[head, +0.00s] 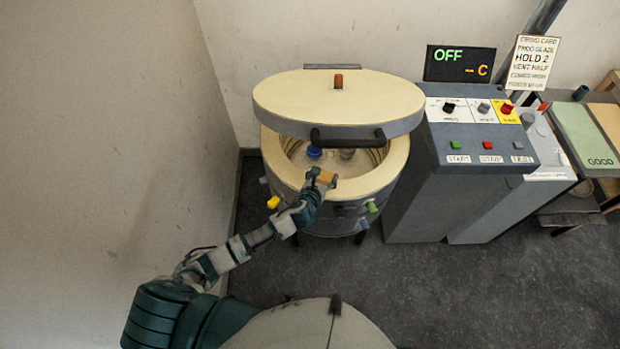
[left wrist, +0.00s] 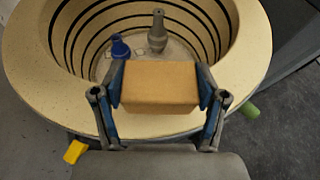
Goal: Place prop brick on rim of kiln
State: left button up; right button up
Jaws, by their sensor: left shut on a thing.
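The prop brick (left wrist: 160,85) is a tan block held between the two fingers of my left gripper (left wrist: 160,92). In the head view, the brick (head: 326,177) and my left gripper (head: 321,180) are over the front rim of the kiln (head: 377,178). In the left wrist view, the brick overlaps the cream rim (left wrist: 40,85); I cannot tell whether it touches it. The kiln lid (head: 300,97) is raised above the opening. My right gripper is not in view.
Inside the kiln are a blue piece (left wrist: 120,47) and a grey piece (left wrist: 157,32). A yellow plug (head: 273,202) and a green plug (head: 372,207) stick out of the kiln's side. A grey control console (head: 440,190) stands right of it. Its display (head: 459,63) reads OFF.

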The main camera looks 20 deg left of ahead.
pick_arm(q)
jog(key=a, duration=0.4)
jog(key=shift+s+a+f, duration=0.15)
jog(key=shift+a+f, duration=0.1)
jog(key=shift+a, duration=0.15)
jog(key=shift+d+f, duration=0.15)
jog(key=shift+f, duration=0.75)
jog(key=shift+d+f, duration=0.1)
jog(key=shift+f, duration=0.8)
jog(key=o, duration=1.1)
jog(key=shift+a, duration=0.1)
jog(key=shift+o, duration=0.9)
jog(key=shift+a, duration=0.1)
jog(key=shift+s, duration=0.1)
